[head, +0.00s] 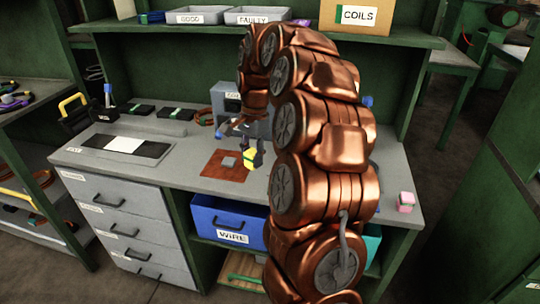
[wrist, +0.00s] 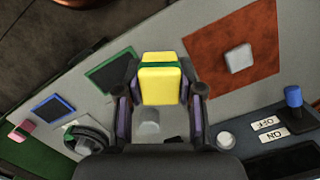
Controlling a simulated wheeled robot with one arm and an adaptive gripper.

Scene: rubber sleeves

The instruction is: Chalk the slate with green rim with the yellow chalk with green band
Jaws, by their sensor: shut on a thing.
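The yellow chalk with green band (wrist: 161,84) is a block held between the two fingers of my gripper (wrist: 160,96). In the head view the yellow chalk (head: 251,159) hangs below my gripper (head: 250,148), over or near the brown mat. The slate with green rim (wrist: 110,72) lies flat on the grey bench top, left of the chalk in the wrist view and apart from it. It is dark and unmarked where it shows. In the head view my arm hides it.
A blue-rimmed slate (wrist: 53,110) and a pink block (wrist: 22,133) lie farther left. The brown mat (wrist: 205,50) carries a pale block (wrist: 238,58). A blue-topped post (wrist: 293,97) stands beside labels at right. A shelf with bins (head: 197,15) overhangs the bench.

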